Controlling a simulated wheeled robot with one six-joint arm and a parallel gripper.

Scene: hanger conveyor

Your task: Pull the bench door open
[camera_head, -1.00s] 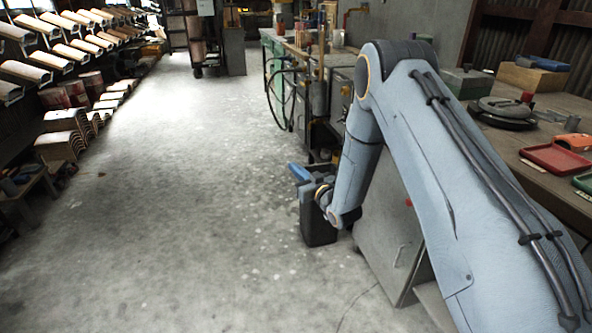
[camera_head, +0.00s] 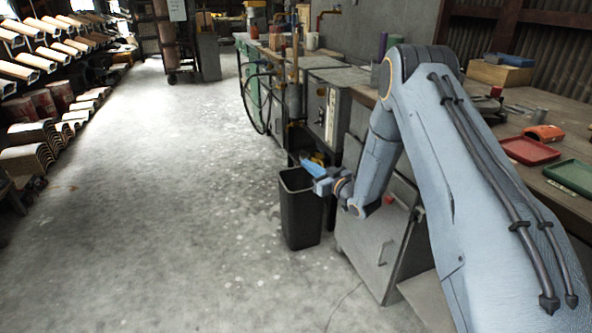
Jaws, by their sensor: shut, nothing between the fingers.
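The grey bench door (camera_head: 365,248), with a thin metal handle (camera_head: 385,252), is below the bench, right of the middle in the head view. My forearm hides its upper part. A dark space shows beside its right edge; I cannot tell whether the door is ajar. My gripper (camera_head: 312,166) is shut and empty, with blue fingers pointing up and left. In the picture it is at the upper right rim of a black bin, up and left of the handle and apart from it.
The black bin (camera_head: 300,215) stands on the floor left of the door. The workbench (camera_head: 572,125) carries a red tray (camera_head: 528,151) and a green tray (camera_head: 572,176). Open floor lies to the left, with racks of curved pieces beyond it.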

